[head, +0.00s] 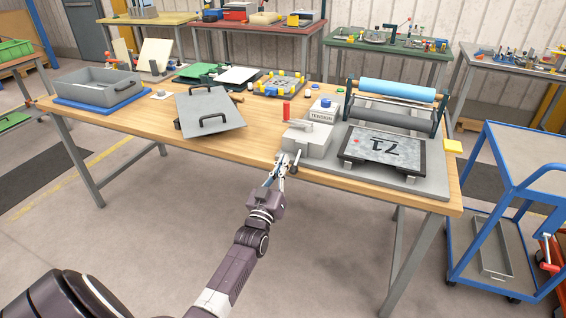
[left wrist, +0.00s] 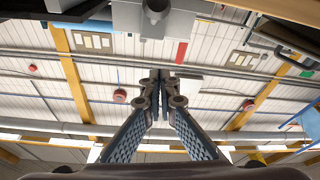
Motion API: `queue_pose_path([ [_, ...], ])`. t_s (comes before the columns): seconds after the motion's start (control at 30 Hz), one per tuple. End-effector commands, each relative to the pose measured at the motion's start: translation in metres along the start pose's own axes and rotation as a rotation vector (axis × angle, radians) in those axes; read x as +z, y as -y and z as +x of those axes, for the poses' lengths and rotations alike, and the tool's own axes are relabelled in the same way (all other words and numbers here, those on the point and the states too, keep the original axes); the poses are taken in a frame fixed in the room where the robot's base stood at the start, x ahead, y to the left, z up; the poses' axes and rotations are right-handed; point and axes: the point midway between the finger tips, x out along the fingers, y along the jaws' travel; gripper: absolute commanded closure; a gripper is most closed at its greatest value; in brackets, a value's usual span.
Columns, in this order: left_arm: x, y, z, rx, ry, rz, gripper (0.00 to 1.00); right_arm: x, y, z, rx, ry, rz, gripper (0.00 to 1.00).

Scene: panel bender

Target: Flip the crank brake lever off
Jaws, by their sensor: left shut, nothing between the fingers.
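A grey box (head: 308,138) stands at the front edge of the wooden table, with an upright red-handled lever (head: 286,111) at its left. The red handle also shows in the left wrist view (left wrist: 181,53), beyond my fingertips and a little to their right. My left gripper (head: 283,163) is at the table's front edge, just in front of the box, below the red handle and apart from it. Its fingertips meet in the left wrist view (left wrist: 160,80), shut with nothing between them. Whether the fingers touch the box is unclear. My right gripper is out of view.
Right of the box are a plate marked 71 (head: 383,148) and a blue roller (head: 398,89). A TENSION block (head: 322,114) stands behind it. A grey panel with black handles (head: 209,114) lies to the left. A blue cart (head: 500,190) stands at the right.

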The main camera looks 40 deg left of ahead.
Motion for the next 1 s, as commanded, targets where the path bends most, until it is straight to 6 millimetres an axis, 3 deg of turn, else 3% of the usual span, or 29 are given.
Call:
queue_pose_path([
  [0.03, 0.013, 0.002, -0.01, 0.0, 0.006, 0.0, 1.0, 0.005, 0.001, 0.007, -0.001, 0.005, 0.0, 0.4],
  [0.23, 0.04, 0.006, -0.038, 0.0, 0.004, 0.0, 1.0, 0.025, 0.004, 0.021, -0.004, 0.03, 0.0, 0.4],
  [0.43, 0.062, 0.01, -0.062, 0.0, 0.003, 0.0, 1.0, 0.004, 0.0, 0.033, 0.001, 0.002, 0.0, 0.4],
  [0.57, 0.068, 0.011, -0.069, 0.0, 0.0, 0.0, 1.0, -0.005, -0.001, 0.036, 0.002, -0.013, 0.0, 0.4],
  [1.0, 0.07, 0.011, -0.072, 0.0, 0.001, 0.0, 1.0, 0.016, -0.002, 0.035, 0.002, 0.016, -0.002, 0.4],
])
